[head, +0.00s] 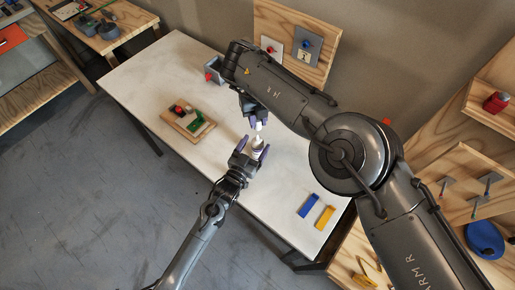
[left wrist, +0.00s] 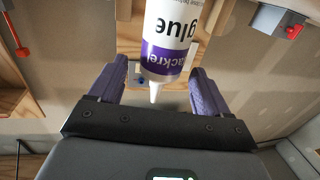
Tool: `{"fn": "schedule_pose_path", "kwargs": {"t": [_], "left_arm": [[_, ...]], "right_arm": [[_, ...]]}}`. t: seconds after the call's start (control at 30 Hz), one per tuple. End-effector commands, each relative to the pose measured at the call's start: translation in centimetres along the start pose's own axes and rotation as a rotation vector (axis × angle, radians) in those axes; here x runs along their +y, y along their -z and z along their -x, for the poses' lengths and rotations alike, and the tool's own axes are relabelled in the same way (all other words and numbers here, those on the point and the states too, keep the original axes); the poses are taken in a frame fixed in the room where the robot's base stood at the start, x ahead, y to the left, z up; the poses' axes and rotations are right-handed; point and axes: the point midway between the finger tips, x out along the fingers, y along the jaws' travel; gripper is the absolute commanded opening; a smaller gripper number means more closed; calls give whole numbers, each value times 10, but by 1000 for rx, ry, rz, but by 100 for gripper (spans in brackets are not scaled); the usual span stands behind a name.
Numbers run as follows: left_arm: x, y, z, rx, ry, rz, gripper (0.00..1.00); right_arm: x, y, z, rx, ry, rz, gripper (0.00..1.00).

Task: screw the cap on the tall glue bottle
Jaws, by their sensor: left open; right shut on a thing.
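The tall glue bottle (left wrist: 170,35) is white with a purple band and a bare, pointed white nozzle, which shows between my left fingers in the left wrist view. The right gripper does not show in the left wrist view.
A wooden tray (head: 174,124) with red and green items lies left on the pale table (head: 128,88). A grey vise (head: 213,70) stands at the back. Blue (head: 308,206) and yellow (head: 325,217) pieces lie near the right end. The table's left part is clear.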

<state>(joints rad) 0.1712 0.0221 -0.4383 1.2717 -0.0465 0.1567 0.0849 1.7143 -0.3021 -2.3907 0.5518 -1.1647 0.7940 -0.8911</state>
Motion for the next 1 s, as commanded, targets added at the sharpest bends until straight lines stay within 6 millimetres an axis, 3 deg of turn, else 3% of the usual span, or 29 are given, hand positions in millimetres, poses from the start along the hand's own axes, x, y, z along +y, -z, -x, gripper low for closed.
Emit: {"fn": "schedule_pose_path", "kwargs": {"t": [0.23,0.63,1.0], "left_arm": [[0,0,-20,1,0,0,78],[0,0,-24,0,0,0,78],[0,0,-23,0,0,0,21]], "right_arm": [[0,0,0,0,0,0,0],[0,0,0,0,0,0,0],[0,0,0,0,0,0,0]]}}
